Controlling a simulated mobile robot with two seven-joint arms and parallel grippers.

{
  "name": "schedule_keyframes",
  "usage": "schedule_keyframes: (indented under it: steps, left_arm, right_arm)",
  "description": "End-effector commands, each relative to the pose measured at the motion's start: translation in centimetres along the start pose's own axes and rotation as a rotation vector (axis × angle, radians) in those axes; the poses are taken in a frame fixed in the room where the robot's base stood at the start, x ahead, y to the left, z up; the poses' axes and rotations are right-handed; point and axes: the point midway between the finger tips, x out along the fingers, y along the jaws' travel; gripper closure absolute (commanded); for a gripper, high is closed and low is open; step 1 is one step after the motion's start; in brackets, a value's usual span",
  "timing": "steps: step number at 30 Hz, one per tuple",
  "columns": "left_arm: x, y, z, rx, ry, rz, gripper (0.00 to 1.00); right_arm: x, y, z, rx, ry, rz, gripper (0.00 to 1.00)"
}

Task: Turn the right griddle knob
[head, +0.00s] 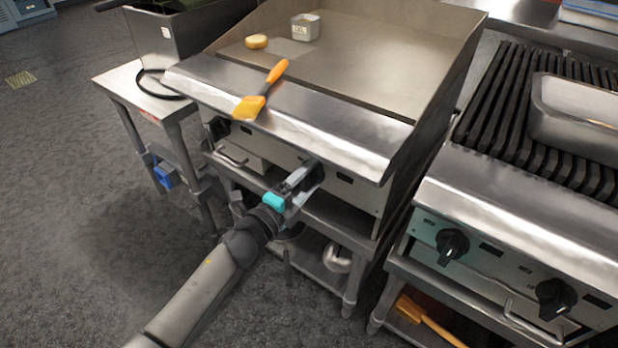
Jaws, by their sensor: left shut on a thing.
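The griddle (390,133) stands in the middle of the head view, with a steel front ledge and a control panel below it. My left gripper (309,174) reaches up to this panel from below and is shut on the right griddle knob. The gripper hides most or all of that knob, so its turn angle cannot be read. The left griddle knob (217,128) is dark and sits free near the panel's left end. My right gripper is not in view.
An orange-handled brush (262,90) lies over the griddle's front ledge. A small container (305,27) and a yellow round item (257,41) are on the plate. A chargrill (487,190) with black knobs stands at right. Open floor (80,200) is at left.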

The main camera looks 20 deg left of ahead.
Motion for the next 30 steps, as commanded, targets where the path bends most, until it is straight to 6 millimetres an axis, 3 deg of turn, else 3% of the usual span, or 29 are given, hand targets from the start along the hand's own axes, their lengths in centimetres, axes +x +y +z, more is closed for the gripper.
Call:
schedule_keyframes:
  steps: [15,16,22,30]
  left_arm:
    - [-0.03,0.06,0.01,0.023,0.0,0.002,0.81]
    - [-0.03,0.06,0.01,0.023,0.0,0.002,0.24]
    - [-0.03,0.05,0.01,0.022,0.0,0.001,0.01]
    - [-0.08,0.04,0.01,0.02,0.0,0.001,0.0]
  right_arm:
    - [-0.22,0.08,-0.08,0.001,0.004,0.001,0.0]
    - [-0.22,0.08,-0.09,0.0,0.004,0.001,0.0]
    - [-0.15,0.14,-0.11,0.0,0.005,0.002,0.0]
    - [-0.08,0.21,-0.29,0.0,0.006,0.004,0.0]
